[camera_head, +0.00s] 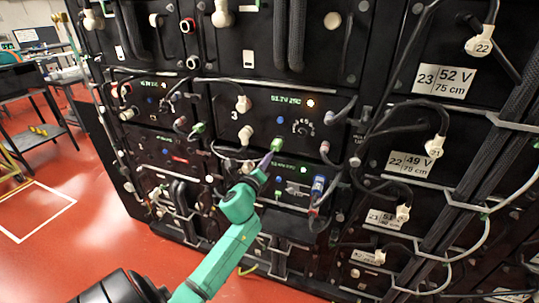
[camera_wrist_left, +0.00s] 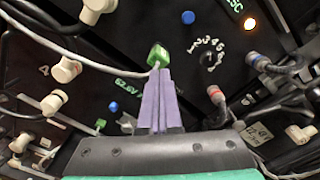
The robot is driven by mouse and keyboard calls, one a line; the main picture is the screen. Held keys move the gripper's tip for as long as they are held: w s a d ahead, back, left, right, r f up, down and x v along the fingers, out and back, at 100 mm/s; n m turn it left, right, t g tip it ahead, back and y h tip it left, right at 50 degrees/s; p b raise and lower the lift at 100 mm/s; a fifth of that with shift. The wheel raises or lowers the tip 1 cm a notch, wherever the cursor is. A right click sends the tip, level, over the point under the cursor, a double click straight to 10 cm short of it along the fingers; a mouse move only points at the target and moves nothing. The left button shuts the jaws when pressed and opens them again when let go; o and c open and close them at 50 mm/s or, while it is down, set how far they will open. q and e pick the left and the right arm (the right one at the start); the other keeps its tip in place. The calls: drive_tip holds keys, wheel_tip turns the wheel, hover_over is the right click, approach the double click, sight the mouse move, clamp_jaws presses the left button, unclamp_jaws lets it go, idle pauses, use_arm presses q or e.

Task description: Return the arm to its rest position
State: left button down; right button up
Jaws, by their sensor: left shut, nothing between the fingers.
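My left gripper (camera_head: 268,158), with purple fingers on a teal-green arm, reaches up from the bottom toward the middle of the black battery rack (camera_head: 262,118). Its fingers are shut with nothing between them, as the left wrist view (camera_wrist_left: 158,72) also shows. A green plug (camera_wrist_left: 158,55) sits in the panel right at the fingertips; I cannot tell if they touch. It also shows in the head view (camera_head: 277,144). My right gripper is not in view.
White plugs (camera_head: 243,104) and cables stick out across the rack front. A blue plug (camera_head: 319,184) is right of the gripper. Voltage labels (camera_head: 444,79) mark the right column. Red floor (camera_head: 85,250) is open on the left, with a metal table (camera_head: 38,135) behind.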

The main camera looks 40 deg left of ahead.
use_arm(q)
drive_tip(key=shift+w+a+f, duration=0.1)
drive_tip(key=shift+w+f, duration=0.05)
drive_tip(key=shift+w, duration=0.05)
drive_tip(key=shift+s, duration=0.1)
drive_tip(key=s+d+f+n+g+h, duration=0.1)
drive_tip(key=s+f+n+g, duration=0.15)
drive_tip(key=f, duration=0.75)
drive_tip(key=s+d+f+n+g+h, duration=0.1)
drive_tip(key=d+f+n+g, duration=0.15)
drive_tip(key=f, duration=0.75)
drive_tip(key=s+d+f+n+g+h, duration=0.1)
drive_tip(key=s+d+f+n+g, duration=0.15)
drive_tip(key=s+f, duration=0.55)
drive_tip(key=s+d+f+n+g+h, duration=0.15)
drive_tip(key=s+f+n, duration=0.25)
drive_tip(key=f, duration=0.8)
drive_tip(key=s+d+f+n+g, duration=0.2)
drive_tip(key=s+f, duration=0.3)
drive_tip(key=s, duration=0.4)
drive_tip(key=s+d+f+n+g+h, duration=0.1)
drive_tip(key=s+d+f+n, duration=0.3)
drive_tip(key=s, duration=0.6)
drive_tip(key=s+d+f+n+g, duration=0.3)
drive_tip(key=s+f, duration=0.3)
drive_tip(key=s, duration=0.4)
drive_tip(key=shift+d+g, duration=0.45)
drive_tip(key=shift+g, duration=0.05)
drive_tip(key=shift+w+f, duration=0.1)
drive_tip(key=shift+w, duration=0.05)
